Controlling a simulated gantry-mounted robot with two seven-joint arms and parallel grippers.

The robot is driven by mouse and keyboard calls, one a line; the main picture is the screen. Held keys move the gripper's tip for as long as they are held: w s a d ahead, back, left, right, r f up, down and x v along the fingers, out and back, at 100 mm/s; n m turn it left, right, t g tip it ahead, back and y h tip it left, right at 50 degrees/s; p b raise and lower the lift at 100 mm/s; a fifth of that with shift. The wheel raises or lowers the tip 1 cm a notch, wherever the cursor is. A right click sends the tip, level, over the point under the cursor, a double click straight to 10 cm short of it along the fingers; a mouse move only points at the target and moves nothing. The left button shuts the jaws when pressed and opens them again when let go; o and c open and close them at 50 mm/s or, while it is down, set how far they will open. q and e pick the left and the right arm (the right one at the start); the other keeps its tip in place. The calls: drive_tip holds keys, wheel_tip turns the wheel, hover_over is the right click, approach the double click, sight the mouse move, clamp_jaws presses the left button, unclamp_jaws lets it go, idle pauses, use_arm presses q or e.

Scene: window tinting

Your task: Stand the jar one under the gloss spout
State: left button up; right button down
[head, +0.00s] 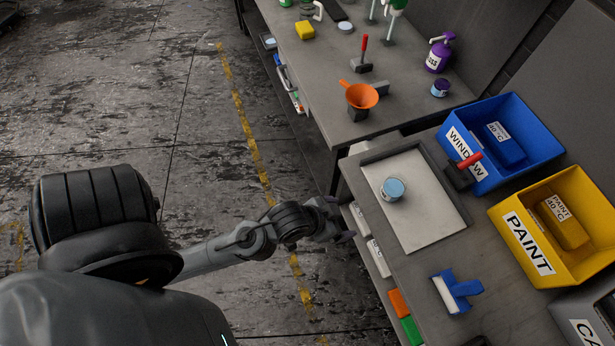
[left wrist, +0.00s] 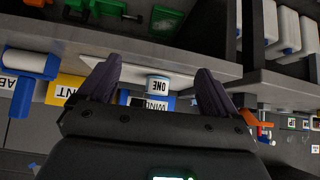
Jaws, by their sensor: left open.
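Jar one (head: 393,189), a small jar with a light blue top, stands on the pale tray (head: 425,222) on the near bench. In the left wrist view the jar (left wrist: 158,86) shows its label "ONE" upside down, framed between my fingers but beyond them. My left gripper (head: 340,221) is open and empty, off the bench's left edge, with a gap between it and the jar. It also shows in the left wrist view (left wrist: 157,88). The purple bottle (head: 437,54), its label partly readable as gloss, has a pale spout (head: 436,39) at the far bench. My right gripper is not in view.
A dark blue jar (head: 440,87) stands beneath the purple bottle. An orange funnel (head: 361,96) is on the far bench's near corner. A red-handled tool (head: 462,172), blue WINDOW bin (head: 530,125) and yellow PAINT bin (head: 525,242) lie right of the tray.

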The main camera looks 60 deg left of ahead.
use_arm(q)
drive_tip(key=s+a+g, duration=0.2)
drive_tip(key=s+g, duration=0.2)
drive_tip(key=s, duration=0.4)
drive_tip(key=shift+a+f+m+g+y, duration=0.15)
drive_tip(key=shift+a+m+g+y, duration=0.2)
drive_tip(key=shift+m+g+y, duration=0.05)
drive_tip(key=shift+s, duration=0.1)
